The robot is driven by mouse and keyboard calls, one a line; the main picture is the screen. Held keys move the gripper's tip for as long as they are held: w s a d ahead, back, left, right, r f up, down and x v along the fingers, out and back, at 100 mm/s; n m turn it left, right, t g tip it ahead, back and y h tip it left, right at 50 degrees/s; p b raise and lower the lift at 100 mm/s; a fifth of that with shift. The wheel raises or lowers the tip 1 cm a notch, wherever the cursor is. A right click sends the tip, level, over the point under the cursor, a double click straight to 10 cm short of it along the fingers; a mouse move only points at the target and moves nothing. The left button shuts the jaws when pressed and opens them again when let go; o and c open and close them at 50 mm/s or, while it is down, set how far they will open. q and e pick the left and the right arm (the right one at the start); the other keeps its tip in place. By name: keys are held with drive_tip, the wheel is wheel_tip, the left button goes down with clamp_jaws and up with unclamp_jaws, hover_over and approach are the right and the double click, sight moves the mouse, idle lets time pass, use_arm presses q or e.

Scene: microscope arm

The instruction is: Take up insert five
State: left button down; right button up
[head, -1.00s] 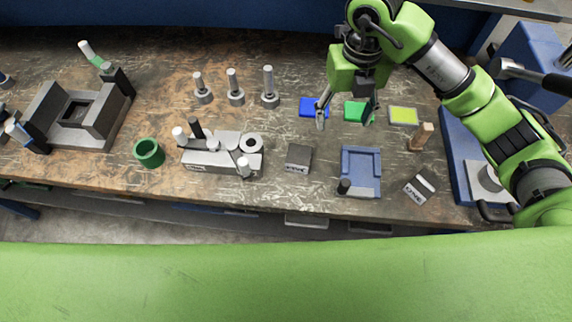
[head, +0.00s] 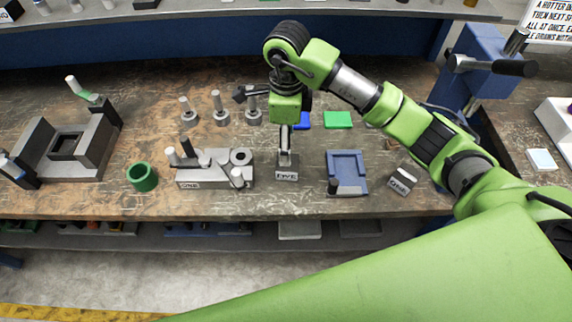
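A small grey block (head: 287,174) with a label on its front that appears to read FIVE stands on the brown worktop, between the grey fixture and the blue tray. My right gripper (head: 286,152) points down directly over this block. Its lower end is at the block's top, and I cannot tell whether it touches. The gripper is seen edge-on, so its opening and anything between its fingers are hidden. My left gripper is not in view.
A grey fixture (head: 215,182) with pegs stands left of the block, and a blue tray (head: 361,162) stands right. Several grey posts (head: 221,118) stand behind. A green cup (head: 142,177) is at left. Another labelled block (head: 403,179) is right. Worktop in front is narrow.

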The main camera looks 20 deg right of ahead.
wheel_tip(320, 180, down, 3)
drive_tip(key=shift+r+p, duration=0.2)
drive_tip(key=shift+p, duration=0.1)
drive_tip(key=shift+s+f, duration=0.1)
drive_tip(key=shift+f, duration=0.4)
drive_tip(key=shift+f+p, duration=0.3)
drive_tip(key=shift+p, duration=0.15)
wheel_tip(320, 180, down, 4)
drive_tip(key=shift+d+r+p, duration=0.15)
drive_tip(key=shift+r+p, duration=0.05)
drive_tip(key=shift+p, duration=0.7)
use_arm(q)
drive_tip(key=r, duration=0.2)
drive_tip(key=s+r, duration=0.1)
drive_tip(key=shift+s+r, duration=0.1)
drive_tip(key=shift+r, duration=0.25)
use_arm(e)
drive_tip(key=shift+w+f, duration=0.2)
drive_tip(key=shift+f, duration=0.3)
clamp_jaws()
drive_tip(key=shift+w+r, duration=0.15)
